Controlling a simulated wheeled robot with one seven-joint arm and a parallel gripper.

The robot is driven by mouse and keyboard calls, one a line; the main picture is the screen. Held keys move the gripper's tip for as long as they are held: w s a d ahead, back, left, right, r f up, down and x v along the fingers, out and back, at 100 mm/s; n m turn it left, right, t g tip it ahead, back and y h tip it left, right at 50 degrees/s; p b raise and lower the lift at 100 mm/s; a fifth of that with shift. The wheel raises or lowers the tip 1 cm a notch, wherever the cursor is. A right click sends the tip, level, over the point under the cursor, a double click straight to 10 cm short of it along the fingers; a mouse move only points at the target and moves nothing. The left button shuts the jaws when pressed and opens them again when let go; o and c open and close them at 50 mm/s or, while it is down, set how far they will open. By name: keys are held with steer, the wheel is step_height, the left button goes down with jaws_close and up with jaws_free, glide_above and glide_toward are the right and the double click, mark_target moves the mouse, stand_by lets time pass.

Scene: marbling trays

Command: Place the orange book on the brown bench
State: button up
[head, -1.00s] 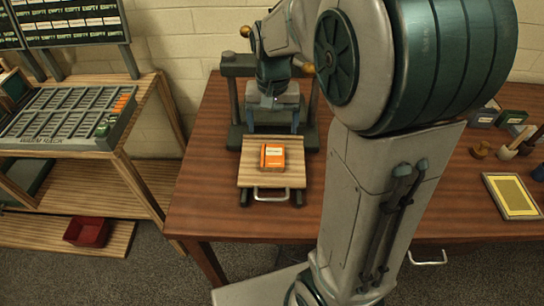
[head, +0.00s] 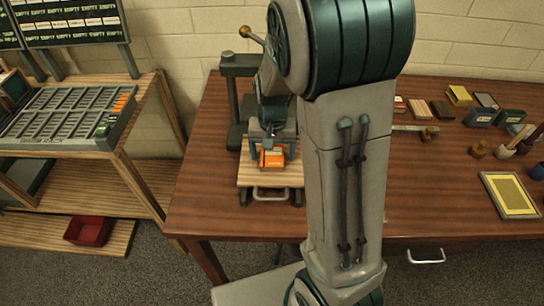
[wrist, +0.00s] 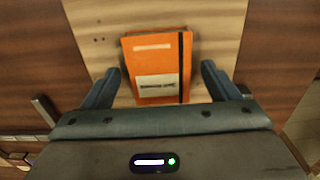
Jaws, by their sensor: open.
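The orange book (head: 272,159) lies flat on a pale wooden board (head: 258,182) with a metal handle at its front. In the wrist view the orange book (wrist: 158,62) shows a pale label and a dark strap along its right side. My gripper (head: 271,158) is over the book in the head view, and its arm hides part of the area behind. In the wrist view my gripper (wrist: 161,82) is open, with one finger on each side of the book and gaps between. The brown bench (head: 425,205) carries the board and spreads to the right.
A yellow-topped frame (head: 510,195), several small boxes and wooden stamps stand on the bench's right side. A dark press frame (head: 233,100) stands behind the board. A slotted rack (head: 65,118) and a red bin (head: 88,231) are at the left. The bench's front middle is clear.

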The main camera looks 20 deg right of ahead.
steer(key=c, duration=1.2)
